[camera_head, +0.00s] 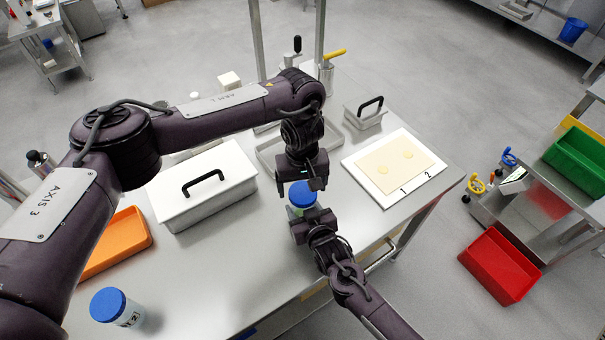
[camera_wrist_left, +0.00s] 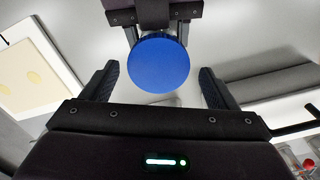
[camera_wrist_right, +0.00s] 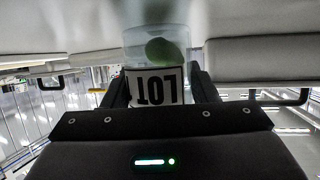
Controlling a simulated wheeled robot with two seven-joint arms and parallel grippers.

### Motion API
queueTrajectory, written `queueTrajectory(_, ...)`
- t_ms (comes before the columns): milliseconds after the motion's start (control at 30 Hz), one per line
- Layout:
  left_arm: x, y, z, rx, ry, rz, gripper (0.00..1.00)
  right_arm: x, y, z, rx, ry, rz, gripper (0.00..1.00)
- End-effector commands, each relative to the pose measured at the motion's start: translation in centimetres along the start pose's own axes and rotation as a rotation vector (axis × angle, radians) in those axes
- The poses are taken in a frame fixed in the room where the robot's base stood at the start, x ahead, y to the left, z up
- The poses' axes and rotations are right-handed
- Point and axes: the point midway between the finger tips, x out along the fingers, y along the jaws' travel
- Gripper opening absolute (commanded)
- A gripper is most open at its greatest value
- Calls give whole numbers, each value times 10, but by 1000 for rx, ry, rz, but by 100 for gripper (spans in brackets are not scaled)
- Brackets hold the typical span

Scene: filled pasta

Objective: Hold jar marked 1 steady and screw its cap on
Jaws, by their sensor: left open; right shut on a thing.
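My right gripper (camera_head: 303,213) is shut on this jar from the front. A blue cap (camera_head: 302,193) sits at the jar's top; its round top fills the middle of the left wrist view (camera_wrist_left: 158,62). How tight it sits cannot be told. My left gripper (camera_head: 304,184) is open above the cap, its two fingers apart on either side of the cap in the left wrist view.
Another blue-capped jar (camera_head: 115,307) stands at the table's front left. A white lidded box (camera_head: 205,200), an orange tray (camera_head: 125,240) and a metal tray (camera_head: 268,152) lie around. A white board (camera_head: 356,165) numbered 1 and 2 lies at right.

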Motion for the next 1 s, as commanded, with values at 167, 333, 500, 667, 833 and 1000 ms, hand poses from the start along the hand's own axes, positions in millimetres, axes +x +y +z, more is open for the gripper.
queueTrajectory(167,14,1,0,2,0,1,81,0,0,0,0,0,0,0)
queueTrajectory(333,16,1,0,2,1,2,81,0,0,0,0,0,0,0)
queueTrajectory(500,16,1,0,2,1,2,78,0,0,0,0,0,0,0)
queueTrajectory(667,16,0,0,2,1,1,57,0,0,0,0,0,0,0)
queueTrajectory(833,16,0,0,1,1,1,36,0,0,0,0,0,1,0)
queueTrajectory(1000,16,0,0,89,1,1,35,0,1,0,0,0,1,0)
